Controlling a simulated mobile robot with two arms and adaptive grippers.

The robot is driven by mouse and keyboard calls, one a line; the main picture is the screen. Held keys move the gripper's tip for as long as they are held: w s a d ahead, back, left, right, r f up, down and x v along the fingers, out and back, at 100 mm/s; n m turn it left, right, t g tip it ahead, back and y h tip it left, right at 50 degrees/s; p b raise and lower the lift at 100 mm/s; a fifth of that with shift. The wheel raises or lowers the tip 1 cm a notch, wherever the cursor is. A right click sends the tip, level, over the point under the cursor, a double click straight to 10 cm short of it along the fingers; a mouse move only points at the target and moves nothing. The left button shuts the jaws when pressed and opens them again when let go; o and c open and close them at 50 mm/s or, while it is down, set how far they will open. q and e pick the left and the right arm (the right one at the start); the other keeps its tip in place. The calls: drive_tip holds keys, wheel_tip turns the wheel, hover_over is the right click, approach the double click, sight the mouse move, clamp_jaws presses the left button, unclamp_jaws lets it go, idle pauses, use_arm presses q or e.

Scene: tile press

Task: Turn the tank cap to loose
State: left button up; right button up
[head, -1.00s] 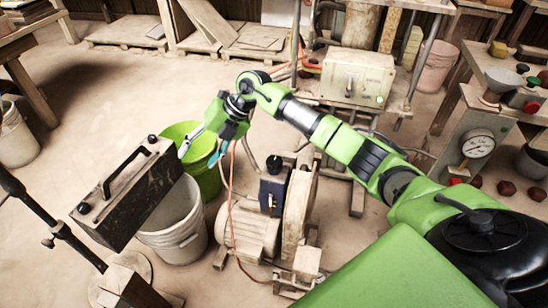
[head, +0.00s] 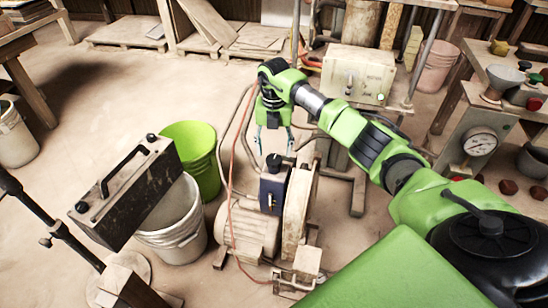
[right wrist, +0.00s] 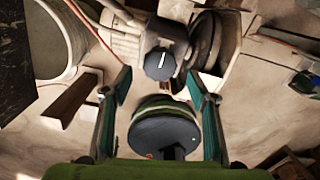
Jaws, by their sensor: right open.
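The tank cap (head: 274,160) is a dark round knob on top of the small dark blue tank (head: 272,190) beside the motor. In the right wrist view the cap (right wrist: 166,63) faces me with a short white line on its top, nearly upright in the picture. My right gripper (head: 275,143) points down above the cap, fingers apart. In the right wrist view its teal-padded fingers (right wrist: 158,88) stand open on either side, with the cap beyond the tips, between their lines, not held. My left gripper is not in view.
The motor (head: 248,230) and its pale round housing (head: 298,205) adjoin the tank. An orange cable (head: 229,195) runs just left of it. A green bucket (head: 203,165), a white bucket (head: 178,232) and a dark handled box (head: 125,195) stand further left.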

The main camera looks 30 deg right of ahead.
sight(274, 159)
drive_tip(key=shift+f, duration=1.85)
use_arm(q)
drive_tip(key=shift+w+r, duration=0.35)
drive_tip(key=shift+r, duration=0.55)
use_arm(e)
drive_tip(key=c, duration=1.1)
